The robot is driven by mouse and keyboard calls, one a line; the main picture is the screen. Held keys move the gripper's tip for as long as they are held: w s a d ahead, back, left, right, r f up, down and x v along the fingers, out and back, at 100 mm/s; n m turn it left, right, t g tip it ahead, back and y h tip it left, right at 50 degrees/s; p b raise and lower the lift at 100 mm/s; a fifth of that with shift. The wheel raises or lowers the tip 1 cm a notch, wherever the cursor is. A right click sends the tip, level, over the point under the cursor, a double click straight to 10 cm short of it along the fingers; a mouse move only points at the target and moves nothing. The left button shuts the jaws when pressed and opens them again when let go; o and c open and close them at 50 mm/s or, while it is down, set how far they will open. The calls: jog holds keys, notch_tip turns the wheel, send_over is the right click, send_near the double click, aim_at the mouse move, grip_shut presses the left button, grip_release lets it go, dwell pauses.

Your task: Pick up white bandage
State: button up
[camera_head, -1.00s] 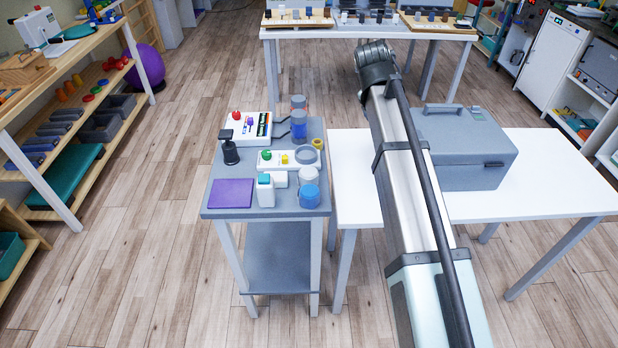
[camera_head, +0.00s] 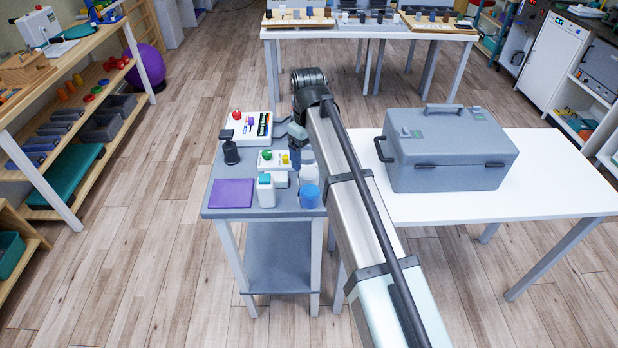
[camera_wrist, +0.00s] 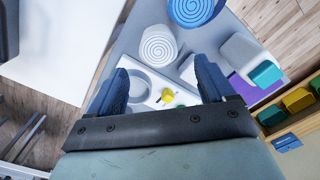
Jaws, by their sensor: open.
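The white bandage (camera_wrist: 158,46) is a roll with a spiral top in the wrist view. It stands beyond my fingertips, a little left of centre. In the head view the white bandage (camera_head: 307,175) is on the small grey table, partly hidden by my arm. My gripper (camera_wrist: 160,86) is open and empty, its two blue fingers apart above the table. In the head view my gripper (camera_head: 295,150) hangs over the table's right side, behind the bandage, partly hidden by my arm.
A blue roll (camera_head: 309,196) stands close to the white bandage. A teal-topped white bottle (camera_head: 265,190), a purple pad (camera_head: 231,193) and a white panel with knobs (camera_head: 270,159) are nearby. A grey case (camera_head: 450,150) sits on the white table to the right.

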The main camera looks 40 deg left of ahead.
aim_at(309, 171)
jog(key=shift+w+d+f, duration=0.1)
jog(key=shift+d+f, duration=0.05)
jog(key=shift+f, duration=3.2)
jog(key=c, duration=1.1)
jog(key=shift+c, duration=0.2)
jog(key=shift+r, duration=0.1)
